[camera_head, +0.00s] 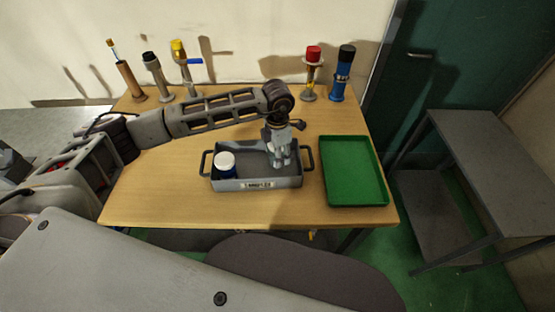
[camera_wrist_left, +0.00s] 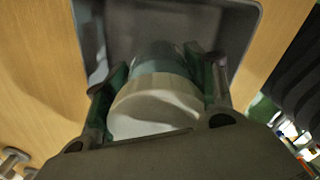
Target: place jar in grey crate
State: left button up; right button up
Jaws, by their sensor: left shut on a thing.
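The grey crate (camera_head: 222,184) stands on the wooden table, and its inside fills the upper part of the left wrist view (camera_wrist_left: 245,20). My left gripper (camera_head: 283,160) points down into the right half of the crate. In the left wrist view its fingers (camera_wrist_left: 158,103) are shut on a jar with a white lid (camera_wrist_left: 150,112) and a bluish body. The head view hardly shows this jar behind the fingers, and I cannot tell whether it touches the crate floor. Another jar, blue with a white lid (camera_head: 225,162), stands in the crate's left half. My right gripper is not in view.
An empty green tray (camera_head: 353,170) lies right of the crate. Several upright tools stand along the table's back, including a red-topped one (camera_head: 313,72) and a blue one (camera_head: 342,73). A grey side table (camera_head: 480,140) stands at the right. Bare tabletop lies left of the crate.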

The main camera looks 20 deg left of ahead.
pick_arm(q)
jog(key=shift+f, duration=1.75)
jog(key=o, duration=1.2)
jog(key=shift+f, duration=0.1)
